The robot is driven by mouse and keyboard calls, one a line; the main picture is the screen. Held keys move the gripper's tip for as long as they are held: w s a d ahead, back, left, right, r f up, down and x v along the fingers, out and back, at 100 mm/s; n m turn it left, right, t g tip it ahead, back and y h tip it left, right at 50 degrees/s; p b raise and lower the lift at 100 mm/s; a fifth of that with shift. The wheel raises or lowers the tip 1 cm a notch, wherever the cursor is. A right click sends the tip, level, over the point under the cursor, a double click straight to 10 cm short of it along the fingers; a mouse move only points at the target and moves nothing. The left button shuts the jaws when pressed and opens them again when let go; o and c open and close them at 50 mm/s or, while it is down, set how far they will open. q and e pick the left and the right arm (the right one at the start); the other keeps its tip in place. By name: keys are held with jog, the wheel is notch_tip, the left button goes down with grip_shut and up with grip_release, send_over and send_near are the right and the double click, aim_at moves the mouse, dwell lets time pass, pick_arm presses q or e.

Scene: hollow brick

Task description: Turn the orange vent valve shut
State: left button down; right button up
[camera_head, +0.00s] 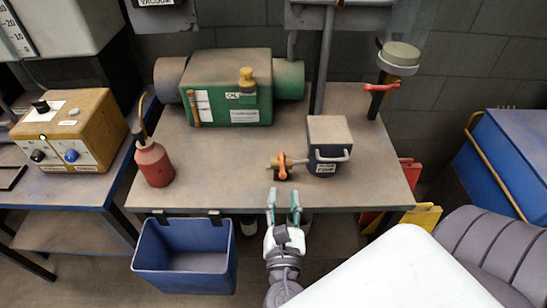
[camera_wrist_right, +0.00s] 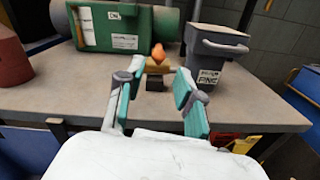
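The orange vent valve handle (camera_head: 282,166) sits on a short brass fitting (camera_head: 272,163) at the left side of a dark box-shaped pump (camera_head: 328,150) on the table. In the right wrist view the orange handle (camera_wrist_right: 158,52) shows ahead, between my fingers in the picture, on a tan fitting (camera_wrist_right: 158,66). My right gripper (camera_head: 284,194) is at the table's front edge, pointing at the valve, its teal-padded fingers apart and nothing between them. It also shows in the right wrist view (camera_wrist_right: 159,84). It is short of the handle and not touching it. My left gripper is not in view.
A green machine (camera_head: 228,90) stands at the back of the table (camera_head: 215,180). A red bottle (camera_head: 153,163) is at the left. A blue bin (camera_head: 186,260) hangs at the front edge. The table's front middle is clear.

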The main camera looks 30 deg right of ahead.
aim_at(282, 160)
jog(key=p+x, duration=0.2)
jog(key=x, duration=0.8)
jog(key=shift+w+r, duration=0.1)
jog(key=shift+w, duration=0.05)
jog(key=shift+w+d, duration=0.3)
jog(key=shift+w, duration=0.3)
jog(key=shift+c, duration=0.4)
grip_shut()
